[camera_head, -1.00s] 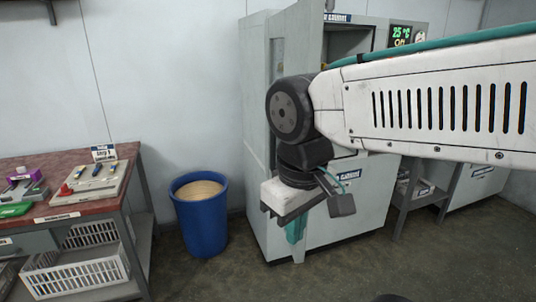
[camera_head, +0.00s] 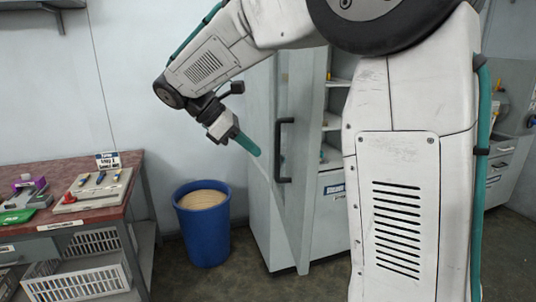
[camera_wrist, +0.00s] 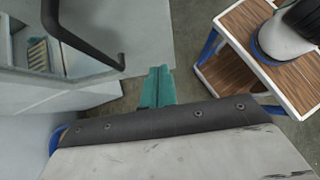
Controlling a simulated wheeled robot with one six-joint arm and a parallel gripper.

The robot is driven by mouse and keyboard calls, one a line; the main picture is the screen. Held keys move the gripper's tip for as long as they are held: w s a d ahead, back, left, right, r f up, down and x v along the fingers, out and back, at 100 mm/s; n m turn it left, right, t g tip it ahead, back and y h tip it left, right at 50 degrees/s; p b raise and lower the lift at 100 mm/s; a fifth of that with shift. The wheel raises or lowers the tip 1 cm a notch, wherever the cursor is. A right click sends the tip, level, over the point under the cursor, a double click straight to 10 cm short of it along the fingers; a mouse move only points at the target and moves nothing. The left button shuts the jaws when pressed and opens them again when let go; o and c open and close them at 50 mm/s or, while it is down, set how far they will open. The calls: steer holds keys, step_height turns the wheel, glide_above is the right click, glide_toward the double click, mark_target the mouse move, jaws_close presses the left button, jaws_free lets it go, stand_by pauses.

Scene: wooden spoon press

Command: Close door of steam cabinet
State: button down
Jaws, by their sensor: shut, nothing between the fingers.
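The steam cabinet (camera_head: 258,215) is a tall pale grey cabinet right of centre in the head view. Its door (camera_head: 300,170) stands open toward me, with shelves showing to the right of it. A black bar handle (camera_head: 283,150) is on the door's outer face. It also shows as a dark handle (camera_wrist: 85,42) at the upper left of the wrist view. My gripper (camera_head: 255,150), with teal fingers, is shut and empty, left of the handle and apart from it in the picture. The fingers (camera_wrist: 157,85) show together in the wrist view. My arm hides the cabinet's right part.
A blue bin (camera_head: 205,235) with pale contents stands left of the cabinet. Some floor in front of the bin is free.

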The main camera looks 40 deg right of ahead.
mark_target(303, 176)
steer(key=x, duration=0.3)
steer(key=d+r+x, duration=0.1)
steer(key=x, duration=0.6)
steer(key=shift+s+d, duration=0.35)
steer(key=shift+s, duration=0.1)
steer(key=shift+s+d, duration=0.25)
steer(key=shift+d, duration=0.3)
